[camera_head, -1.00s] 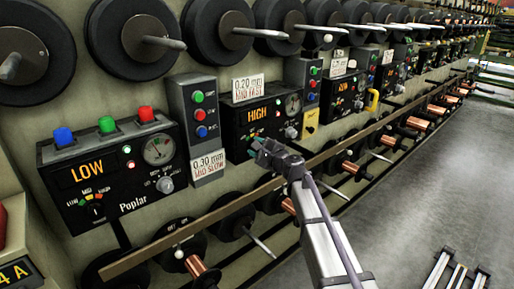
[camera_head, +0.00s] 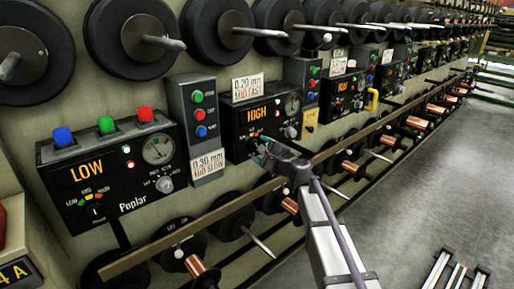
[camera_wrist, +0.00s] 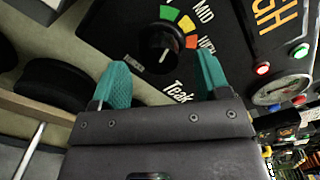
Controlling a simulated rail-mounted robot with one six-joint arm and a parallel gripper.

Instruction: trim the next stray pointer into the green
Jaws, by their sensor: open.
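The black Teak panel (camera_wrist: 235,25), with an orange HIGH display (camera_wrist: 270,22), fills much of the wrist view, tilted. Its black selector knob (camera_wrist: 160,56) sits below an arc of green, yellow and red marks (camera_wrist: 178,24). I cannot tell exactly where its pointer aims. My gripper (camera_wrist: 162,78) is open, with teal fingers on either side just short of the knob, touching nothing I can see. In the head view my gripper (camera_head: 266,154) is in front of the Teak panel (camera_head: 254,117) and hides its lower part. The Poplar panel (camera_head: 110,180) reads LOW.
Black spools (camera_head: 130,35) on spindles line the wall above the panels. A long rail (camera_head: 150,257) runs below, with copper spools (camera_head: 290,206) under it. A push-button box (camera_head: 195,115) stands left of the Teak panel. The floor (camera_head: 410,220) at right is mostly clear.

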